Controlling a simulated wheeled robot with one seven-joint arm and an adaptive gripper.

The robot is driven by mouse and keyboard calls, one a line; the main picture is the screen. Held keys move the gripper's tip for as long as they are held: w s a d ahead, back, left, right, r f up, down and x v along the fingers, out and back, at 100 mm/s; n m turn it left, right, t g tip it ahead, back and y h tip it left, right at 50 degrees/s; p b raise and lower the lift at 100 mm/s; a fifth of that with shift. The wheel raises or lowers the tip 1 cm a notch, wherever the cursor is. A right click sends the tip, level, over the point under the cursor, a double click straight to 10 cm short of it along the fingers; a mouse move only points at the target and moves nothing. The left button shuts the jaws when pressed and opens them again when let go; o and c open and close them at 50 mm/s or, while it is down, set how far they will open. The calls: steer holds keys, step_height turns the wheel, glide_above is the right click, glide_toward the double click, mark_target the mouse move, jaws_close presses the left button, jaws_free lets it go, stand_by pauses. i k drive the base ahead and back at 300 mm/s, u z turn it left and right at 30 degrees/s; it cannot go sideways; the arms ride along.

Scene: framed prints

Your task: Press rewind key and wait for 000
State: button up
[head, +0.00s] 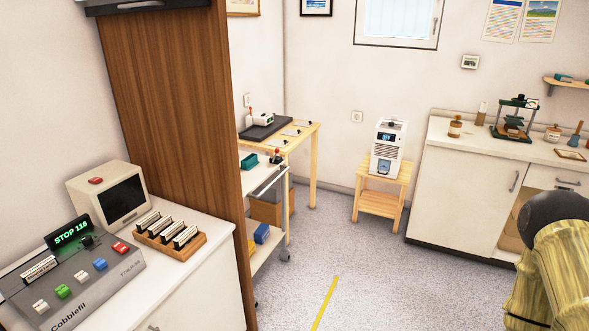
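A grey desktop machine (75,285) marked "Cobblefil" stands on the white counter at the lower left in the head view. Its raised black display (72,234) reads "STOP 116" in green. A slanted row of keys runs along its front: white, a green key (62,291), another white, a blue key (100,264) and a red key (120,248). Key labels are too small to read, so I cannot tell which is rewind. A strip cassette (39,269) sits on its top left. Part of my arm shows at the right edge, far from the machine; my gripper is not visible.
A small monitor (108,194) and a wooden rack (170,237) of several cassettes stand beside the machine. A tall brown panel (180,90) borders the counter's right. The speckled floor (375,270) is open, with a yellow line (325,303). A white cabinet (458,190) stands at right.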

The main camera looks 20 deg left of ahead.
mark_target(42, 307)
steer(key=z, duration=0.6)
steer(key=i, duration=0.95)
steer(key=u, duration=3.3)
